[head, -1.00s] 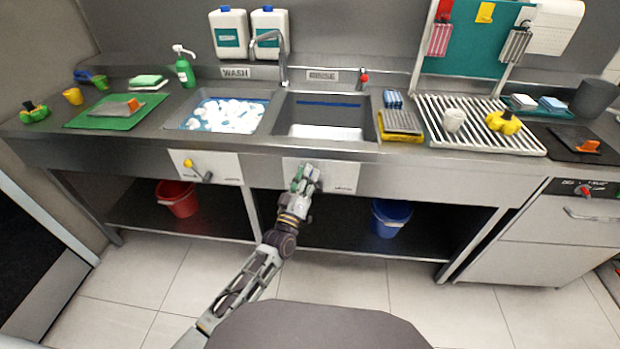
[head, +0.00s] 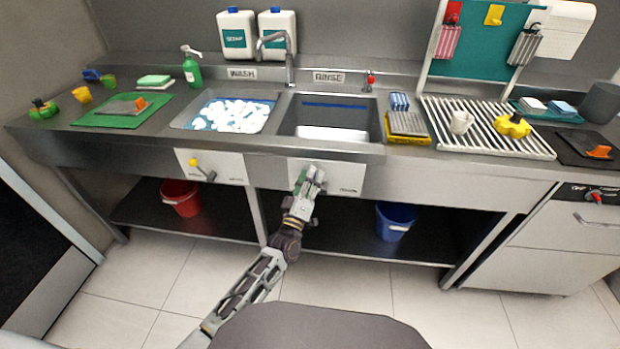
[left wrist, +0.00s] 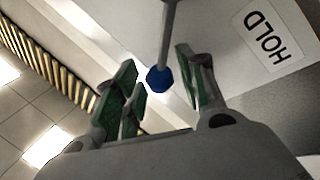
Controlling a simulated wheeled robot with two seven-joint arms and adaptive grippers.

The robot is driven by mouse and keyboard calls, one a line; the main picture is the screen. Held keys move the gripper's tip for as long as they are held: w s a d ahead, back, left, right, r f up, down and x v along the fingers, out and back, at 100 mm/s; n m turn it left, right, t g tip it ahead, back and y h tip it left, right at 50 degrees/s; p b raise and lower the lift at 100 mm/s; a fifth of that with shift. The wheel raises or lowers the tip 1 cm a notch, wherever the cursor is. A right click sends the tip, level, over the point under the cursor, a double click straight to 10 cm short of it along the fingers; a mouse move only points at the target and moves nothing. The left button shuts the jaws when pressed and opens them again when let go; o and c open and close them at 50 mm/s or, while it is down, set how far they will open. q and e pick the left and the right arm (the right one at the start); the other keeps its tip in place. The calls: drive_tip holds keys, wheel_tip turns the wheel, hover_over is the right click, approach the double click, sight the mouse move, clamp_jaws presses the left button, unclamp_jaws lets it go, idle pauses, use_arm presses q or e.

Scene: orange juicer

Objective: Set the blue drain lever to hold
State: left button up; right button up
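The blue drain lever shows in the left wrist view as a grey rod with a blue knob (left wrist: 158,78). In the head view my gripper hides it. A HOLD label (left wrist: 265,38) is on the white panel to its right in the wrist view. My left gripper (head: 308,178) is in front of the white panel (head: 347,180) below the rinse sink. In the wrist view its green-padded fingers (left wrist: 158,90) are apart, with the knob in the space between them and gaps on both sides. My right gripper is not in view.
A yellow lever (head: 200,168) sits on the panel below the wash sink to the left. A red bucket (head: 181,197) and a blue bucket (head: 394,222) stand on the lower shelf. The counter's front edge is above my left gripper.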

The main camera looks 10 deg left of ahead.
use_arm(q)
drive_tip(key=shift+v, duration=6)
